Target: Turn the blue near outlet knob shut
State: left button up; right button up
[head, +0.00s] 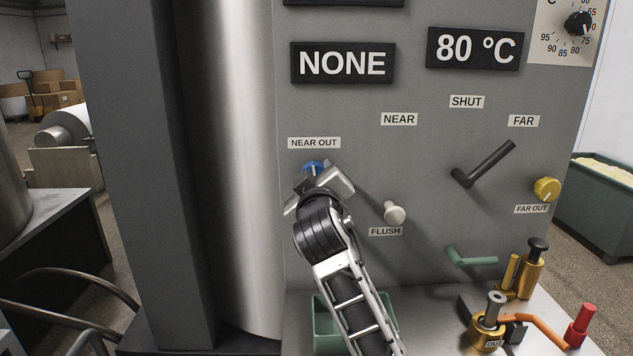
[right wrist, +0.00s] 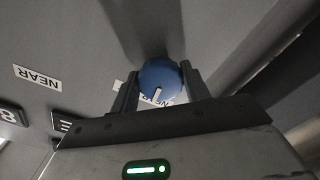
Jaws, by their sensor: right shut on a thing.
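The blue near outlet knob (head: 313,166) is on the grey panel just under the NEAR OUT label (head: 314,143). My right gripper (head: 311,180) is at the knob and covers its lower part in the head view. In the right wrist view the blue knob (right wrist: 160,80) sits between the two dark fingers of the right gripper (right wrist: 160,88), which are shut on it from both sides. A white mark shows on the knob's face. My left gripper is in neither view.
A white FLUSH knob (head: 394,213) sticks out to the right of my right arm. A black lever (head: 484,164), the yellow FAR OUT knob (head: 547,189) and a green lever (head: 470,257) are farther right. A green bin (head: 325,325) and brass fittings (head: 487,331) stand below.

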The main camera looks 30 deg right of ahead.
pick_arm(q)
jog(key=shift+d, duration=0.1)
pick_arm(e)
jog(key=shift+a+f+m, duration=0.1)
jog(key=shift+f+m, duration=0.05)
jog(key=shift+m, duration=0.45)
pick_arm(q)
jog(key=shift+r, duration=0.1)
pick_arm(e)
jog(key=o, duration=0.9)
jog(key=shift+c, duration=0.2)
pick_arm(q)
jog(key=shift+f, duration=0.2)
pick_arm(e)
jog(key=shift+o, duration=0.6)
jog(key=shift+s, duration=0.1)
pick_arm(q)
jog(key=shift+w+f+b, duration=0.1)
jog(key=shift+b, duration=0.7)
pick_arm(e)
jog(key=v, duration=1.2)
